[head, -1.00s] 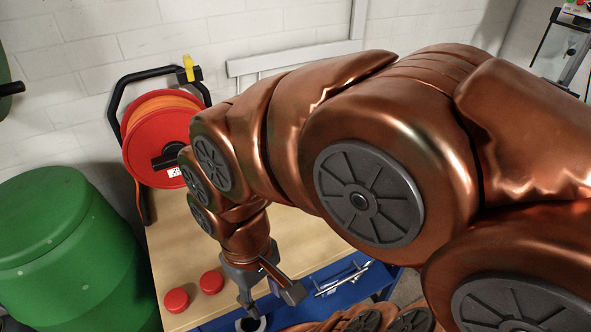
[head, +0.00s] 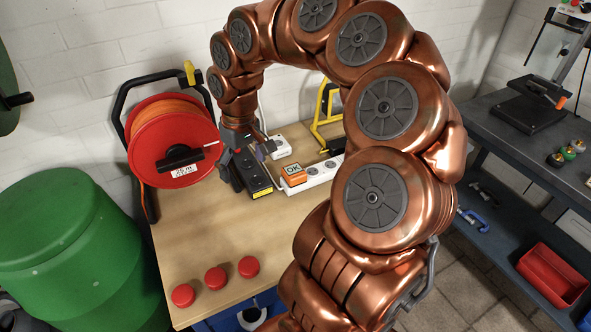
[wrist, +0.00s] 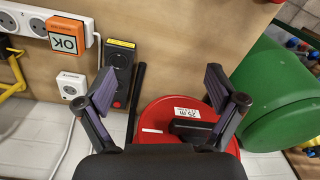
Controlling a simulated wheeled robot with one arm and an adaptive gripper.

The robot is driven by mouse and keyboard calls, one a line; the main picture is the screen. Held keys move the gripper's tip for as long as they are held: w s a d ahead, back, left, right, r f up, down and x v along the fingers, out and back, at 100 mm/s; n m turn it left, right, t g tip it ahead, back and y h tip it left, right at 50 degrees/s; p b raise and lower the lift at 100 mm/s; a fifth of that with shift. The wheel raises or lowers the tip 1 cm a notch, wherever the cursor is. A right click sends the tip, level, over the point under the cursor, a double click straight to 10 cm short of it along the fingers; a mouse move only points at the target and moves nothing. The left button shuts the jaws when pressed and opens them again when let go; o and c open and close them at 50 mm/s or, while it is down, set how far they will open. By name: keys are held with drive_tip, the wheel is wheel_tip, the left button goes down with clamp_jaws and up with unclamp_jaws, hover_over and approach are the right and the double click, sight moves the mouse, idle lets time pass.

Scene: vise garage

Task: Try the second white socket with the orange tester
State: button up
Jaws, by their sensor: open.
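The orange tester (head: 293,177) sits at one end of the white socket strip (head: 322,171); its face reads OK. The tester (wrist: 66,36) and strip (wrist: 84,17) also show in the wrist view, where two bare round sockets of the strip are visible beyond the tester. A separate white single socket (head: 280,147) stands behind; it shows in the wrist view (wrist: 72,85) too. My gripper (head: 247,166) is open and empty near a black socket strip (head: 258,178). In the wrist view my gripper's (wrist: 159,88) fingers are spread wide, with the tester off to the left.
A red cable reel (head: 172,145) stands at the bench's (head: 220,235) left rear. Three red caps (head: 216,278) lie near its front. A yellow frame (head: 323,105) is behind the strip. A green barrel (head: 70,245) stands left. The bench between caps and strips is clear.

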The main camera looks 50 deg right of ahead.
drive_tip(key=w+d+f+m+p, duration=0.1)
drive_tip(key=w+d+f+m, duration=0.1)
drive_tip(key=d, duration=0.6)
drive_tip(key=m+p, duration=0.1)
drive_tip(key=m, duration=0.1)
hover_over(294, 170)
wheel_tip(294, 170, down, 4)
drive_tip(key=shift+w, duration=0.1)
drive_tip(key=shift+f, duration=0.1)
drive_tip(key=shift+f, duration=0.7)
wheel_tip(294, 170, down, 6)
drive_tip(key=b, duration=0.3)
drive_tip(key=shift+f+b, duration=0.65)
drive_tip(key=shift+f, duration=0.1)
drive_tip(key=shift+b, duration=0.85)
drive_tip(key=shift+c, duration=0.3)
